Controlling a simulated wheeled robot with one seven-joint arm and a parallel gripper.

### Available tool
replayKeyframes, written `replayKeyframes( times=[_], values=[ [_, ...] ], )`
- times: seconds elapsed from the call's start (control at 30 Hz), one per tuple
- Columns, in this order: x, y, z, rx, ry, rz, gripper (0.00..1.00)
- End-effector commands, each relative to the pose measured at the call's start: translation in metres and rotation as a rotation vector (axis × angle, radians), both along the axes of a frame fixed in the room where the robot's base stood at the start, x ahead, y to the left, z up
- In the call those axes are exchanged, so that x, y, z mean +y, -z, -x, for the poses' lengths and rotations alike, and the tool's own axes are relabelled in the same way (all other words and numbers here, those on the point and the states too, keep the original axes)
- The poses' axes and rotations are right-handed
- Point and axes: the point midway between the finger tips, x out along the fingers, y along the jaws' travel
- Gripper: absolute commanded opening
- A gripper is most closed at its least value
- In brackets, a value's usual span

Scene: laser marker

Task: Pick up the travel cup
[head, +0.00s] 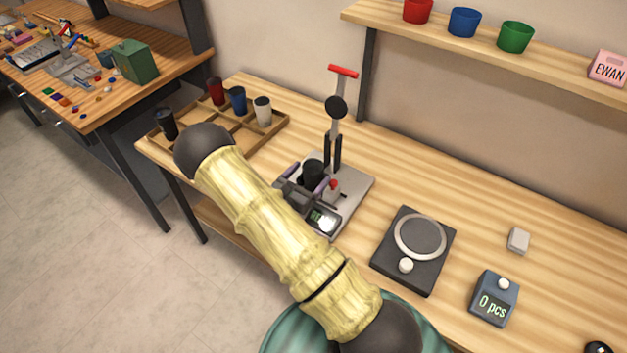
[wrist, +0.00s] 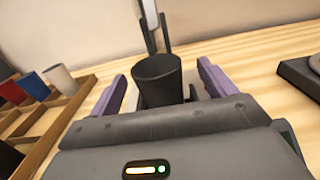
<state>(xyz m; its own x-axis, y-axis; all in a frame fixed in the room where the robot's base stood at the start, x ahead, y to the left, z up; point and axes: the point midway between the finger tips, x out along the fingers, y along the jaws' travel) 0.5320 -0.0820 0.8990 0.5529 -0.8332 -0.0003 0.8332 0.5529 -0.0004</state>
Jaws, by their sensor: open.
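A dark cup (head: 313,170), which looks like the travel cup, stands upright at the grey stand with the red-handled post. In the wrist view the cup (wrist: 158,80) is in the middle, its open rim facing up. My gripper (head: 306,179) is open around it. One purple finger is on each side of the cup in the wrist view (wrist: 162,84), with gaps visible between fingers and cup. The cup's lower part is hidden behind my gripper's body.
A wooden divided tray (head: 275,128) at left holds black, red, blue and white cups (head: 263,110). The stand's post (head: 335,125) rises just behind the dark cup. A scale (head: 400,268) and a counter display (head: 493,298) are to the right. A shelf (head: 570,75) hangs above.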

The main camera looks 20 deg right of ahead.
Motion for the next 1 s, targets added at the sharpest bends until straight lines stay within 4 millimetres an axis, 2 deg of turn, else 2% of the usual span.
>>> replayKeyframes(
  times=[0.4,0.97,1.0],
  values=[
    [-0.039,-0.003,-0.031,0.0,0.002,0.0,0.83],
    [-0.04,-0.002,-0.032,-0.001,0.0,0.0,0.83],
    [-0.04,-0.002,-0.032,-0.001,0.0,0.0,0.77]
  ],
)
